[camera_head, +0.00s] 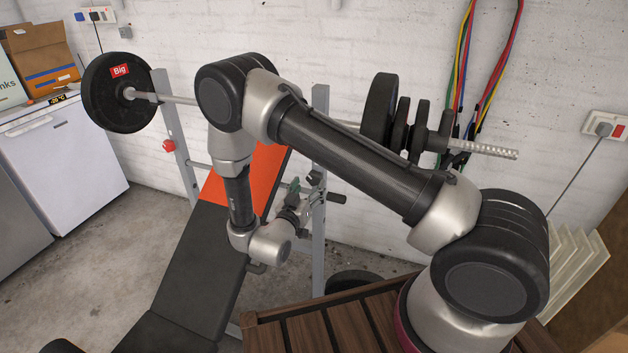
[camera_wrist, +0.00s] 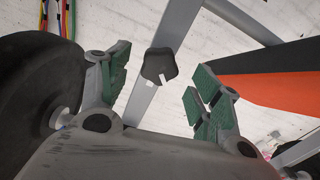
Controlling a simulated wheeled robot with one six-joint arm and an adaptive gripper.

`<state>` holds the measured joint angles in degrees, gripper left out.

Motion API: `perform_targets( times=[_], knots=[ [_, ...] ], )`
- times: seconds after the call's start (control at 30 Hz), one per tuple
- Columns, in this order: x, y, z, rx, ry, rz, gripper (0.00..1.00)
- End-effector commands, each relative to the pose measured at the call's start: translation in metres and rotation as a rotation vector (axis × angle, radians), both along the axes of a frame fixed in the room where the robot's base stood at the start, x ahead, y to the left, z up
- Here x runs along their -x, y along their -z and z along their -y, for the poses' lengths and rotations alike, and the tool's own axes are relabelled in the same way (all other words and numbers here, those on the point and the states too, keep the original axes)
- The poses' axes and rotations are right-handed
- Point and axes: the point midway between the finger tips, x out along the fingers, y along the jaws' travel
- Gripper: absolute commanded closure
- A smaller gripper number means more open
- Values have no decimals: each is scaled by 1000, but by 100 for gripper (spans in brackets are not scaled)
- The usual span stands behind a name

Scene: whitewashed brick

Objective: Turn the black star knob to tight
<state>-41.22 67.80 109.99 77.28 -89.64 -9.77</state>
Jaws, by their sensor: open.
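The black star knob (camera_wrist: 160,64) sits on a grey steel upright of the weight bench, between my fingers in the wrist view. A short white mark shows at its lower edge, and another pale mark lies on the post just left of it; the two do not line up. In the head view the knob (camera_head: 315,177) is small and dark on the right upright (camera_head: 319,240). My gripper (camera_wrist: 158,84) is open, with green-padded fingers on either side of the knob, and appears apart from it. In the head view my gripper (camera_head: 299,194) is just left of the upright.
A barbell with a big black plate (camera_head: 112,93) and smaller plates (camera_head: 378,112) rests across the uprights. A red knob (camera_head: 168,146) is on the left upright. The black and orange bench pad (camera_head: 205,262) lies left of my gripper. Coloured bands (camera_head: 485,65) hang on the wall.

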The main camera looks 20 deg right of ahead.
Motion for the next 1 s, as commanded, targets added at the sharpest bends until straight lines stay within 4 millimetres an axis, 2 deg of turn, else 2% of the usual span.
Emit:
perform_targets(
  times=[0.1,0.3,0.63,0.87,0.9,1.0],
  knots=[
    [-17,0,14,-1,4,0,36],
    [-36,0,27,-1,1,0,36],
    [-40,0,29,-1,-1,-2,36],
    [-40,0,29,-1,-1,-2,78],
    [-40,0,29,-1,-1,-2,82],
    [-40,0,29,-2,-1,-1,82]
  ],
)
